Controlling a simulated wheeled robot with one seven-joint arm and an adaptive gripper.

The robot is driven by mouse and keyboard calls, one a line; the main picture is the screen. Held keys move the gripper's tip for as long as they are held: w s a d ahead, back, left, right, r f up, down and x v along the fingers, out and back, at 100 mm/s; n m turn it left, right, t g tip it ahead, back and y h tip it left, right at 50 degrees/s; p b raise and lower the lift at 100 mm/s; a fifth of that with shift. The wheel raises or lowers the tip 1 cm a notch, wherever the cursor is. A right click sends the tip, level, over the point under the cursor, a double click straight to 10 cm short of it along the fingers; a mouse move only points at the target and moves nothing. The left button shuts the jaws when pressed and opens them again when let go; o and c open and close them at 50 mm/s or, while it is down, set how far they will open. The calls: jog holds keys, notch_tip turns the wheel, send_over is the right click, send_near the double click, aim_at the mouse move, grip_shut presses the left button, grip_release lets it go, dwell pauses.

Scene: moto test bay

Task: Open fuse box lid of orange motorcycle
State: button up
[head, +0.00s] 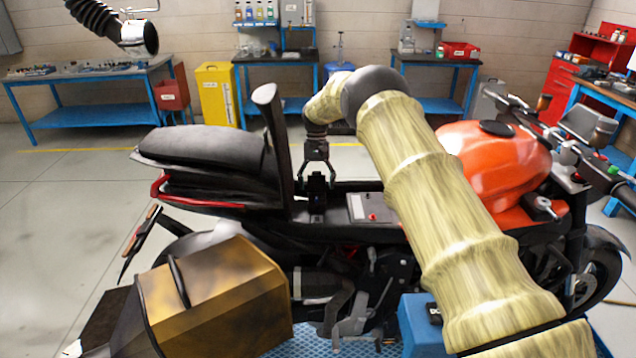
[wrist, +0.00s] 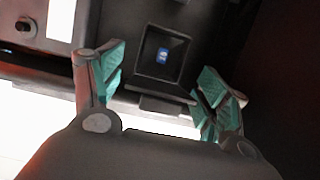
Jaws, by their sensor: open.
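The orange motorcycle (head: 500,170) stands side-on in the head view, with its compartment behind the tank uncovered. A small black fuse box (head: 317,188) sits in that compartment, just below my gripper (head: 316,178). In the wrist view the black fuse box (wrist: 162,84) lies between and beyond the teal finger pads of my gripper (wrist: 160,78). A small blue marking or part shows in its dark square middle, and a narrow tab is on its near edge. My gripper is open and points down, its fingers on either side of the box. I cannot tell whether they touch it, nor the lid's exact state.
An upright dark panel (head: 276,140) stands close left of my gripper, by the rear seat (head: 205,148). A grey battery-like block (head: 360,207) with a red terminal lies to the right. A brown side case (head: 215,300) is at the front left. Blue workbenches line the back wall.

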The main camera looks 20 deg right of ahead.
jog(key=v, duration=1.2)
jog(key=shift+d, duration=0.1)
